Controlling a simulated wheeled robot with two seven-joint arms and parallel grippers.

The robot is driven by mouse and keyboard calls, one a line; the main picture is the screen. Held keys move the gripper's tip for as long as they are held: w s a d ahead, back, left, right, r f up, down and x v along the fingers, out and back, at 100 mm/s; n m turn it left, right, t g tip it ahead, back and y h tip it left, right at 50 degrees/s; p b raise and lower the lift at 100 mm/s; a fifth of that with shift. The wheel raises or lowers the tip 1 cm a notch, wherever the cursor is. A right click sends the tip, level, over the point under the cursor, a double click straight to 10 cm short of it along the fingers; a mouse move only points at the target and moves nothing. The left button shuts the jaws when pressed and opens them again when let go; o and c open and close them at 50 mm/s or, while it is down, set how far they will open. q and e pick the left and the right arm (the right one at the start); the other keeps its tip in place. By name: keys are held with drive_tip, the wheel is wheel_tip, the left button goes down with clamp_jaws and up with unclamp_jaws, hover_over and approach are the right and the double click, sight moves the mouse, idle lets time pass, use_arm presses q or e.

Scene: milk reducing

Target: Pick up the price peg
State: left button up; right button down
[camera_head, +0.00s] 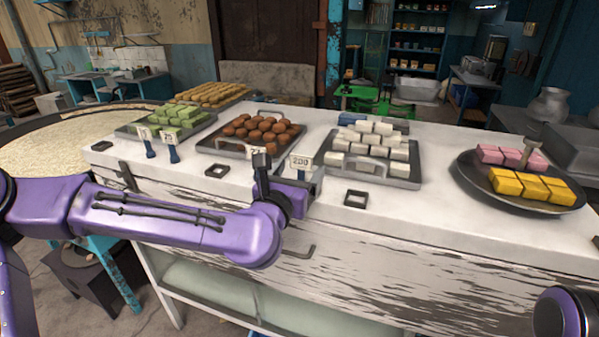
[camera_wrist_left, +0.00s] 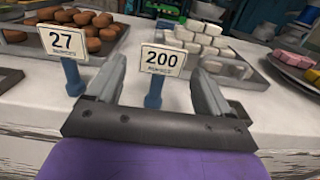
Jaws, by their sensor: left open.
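A price peg (camera_head: 300,162) with a white "200" card stands upright on the white counter in the head view. In the left wrist view this peg (camera_wrist_left: 154,92) shows its blue stem between my two fingers, with its card above them. A second price peg (camera_wrist_left: 68,45) marked "27" stands just left of my left finger; its card (camera_head: 257,150) also shows in the head view. My left gripper (camera_head: 288,175) is open at the counter's front edge, its fingers either side of the "200" stem. I cannot tell whether they touch it. My right gripper is out of view.
Two more blue pegs (camera_head: 151,146) stand at the left. Trays of green sweets (camera_head: 178,117), brown balls (camera_head: 262,130) and white cubes (camera_head: 372,145) sit behind. A dark plate (camera_head: 478,178) holds pink and yellow pieces. Black square frames (camera_head: 356,198) lie near the front edge.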

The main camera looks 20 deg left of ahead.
sight(301, 165)
use_arm(q)
drive_tip(key=w+p, duration=0.1)
drive_tip(key=w, duration=0.1)
drive_tip(key=w+r, duration=0.1)
drive_tip(key=w, duration=0.1)
drive_tip(key=shift+d+p, duration=0.1)
drive_tip(key=shift+p, duration=0.3)
drive_tip(key=shift+w+f, duration=0.1)
drive_tip(key=shift+w, duration=0.05)
drive_tip(key=c, duration=1)
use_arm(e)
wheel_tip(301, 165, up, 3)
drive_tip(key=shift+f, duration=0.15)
use_arm(q)
drive_tip(key=shift+c, duration=0.2)
